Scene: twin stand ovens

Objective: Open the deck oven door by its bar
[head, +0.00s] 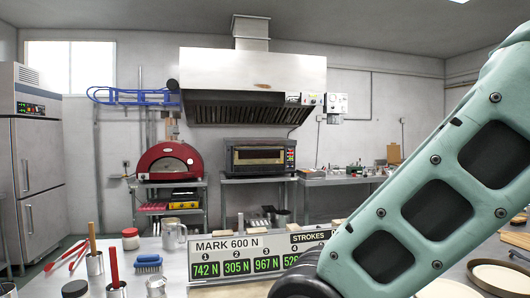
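A dark, boxy deck oven (260,172) stands on a metal stand beneath the hood, near the middle of the head view. Its front has a wide, pale-tan window (257,155) and a lit control panel at its right. The door looks shut, but the bar is too small to make out clearly. My teal arm fills the right side and reaches down to the bottom edge. My gripper is out of view, so its state and any contact are hidden. The oven is well beyond the visible part of my arm.
A counter (170,262) crosses the foreground, holding a force display (262,257), cups with tools, a blue brush (147,262) and red tongs. A red domed oven (168,162) stands left of the deck oven, and a cluttered bench (345,180) right. A steel fridge (40,165) stands far left.

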